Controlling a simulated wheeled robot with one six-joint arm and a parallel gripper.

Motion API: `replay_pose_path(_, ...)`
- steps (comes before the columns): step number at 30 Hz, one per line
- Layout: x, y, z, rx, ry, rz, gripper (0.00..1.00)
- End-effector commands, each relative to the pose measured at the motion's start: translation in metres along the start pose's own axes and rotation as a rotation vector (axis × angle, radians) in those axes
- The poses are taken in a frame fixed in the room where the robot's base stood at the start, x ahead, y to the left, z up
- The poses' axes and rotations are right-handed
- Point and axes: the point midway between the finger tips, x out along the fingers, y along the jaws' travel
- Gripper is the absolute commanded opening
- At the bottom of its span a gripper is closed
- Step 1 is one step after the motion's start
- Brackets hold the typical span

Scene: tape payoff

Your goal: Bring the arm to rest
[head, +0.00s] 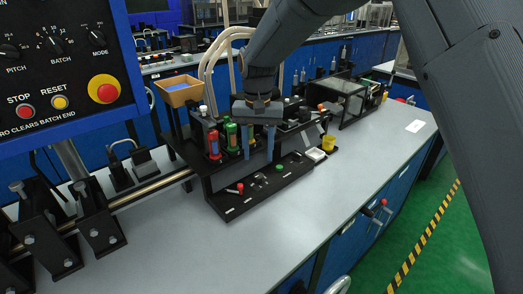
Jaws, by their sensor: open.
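My gripper (259,143) points down over the black bench unit (232,206) in the middle of the head view. Its two blue-grey fingers are apart, with nothing seen held between them. The fingers are in front of the unit's rear row of coloured cylinders. A red cylinder (213,144) and a green one (231,136) stand to the left of the fingers. My arm reaches in from the top right. Whether the fingers touch anything on the unit cannot be told.
A wooden tray (180,92) stands behind the unit. A yellow cup (328,143) is at its right end. Black brackets (95,215) sit front left. The grey bench top (370,150) is clear at right.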

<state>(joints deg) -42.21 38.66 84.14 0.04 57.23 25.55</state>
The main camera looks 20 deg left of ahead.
Motion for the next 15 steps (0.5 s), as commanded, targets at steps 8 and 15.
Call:
replay_pose_path(8, -0.001, 0.016, 0.0, 0.01, 0.002, -0.001, 0.43)
replay_pose_path(15, -0.005, 0.135, 0.024, 0.081, 0.024, -0.008, 0.43)
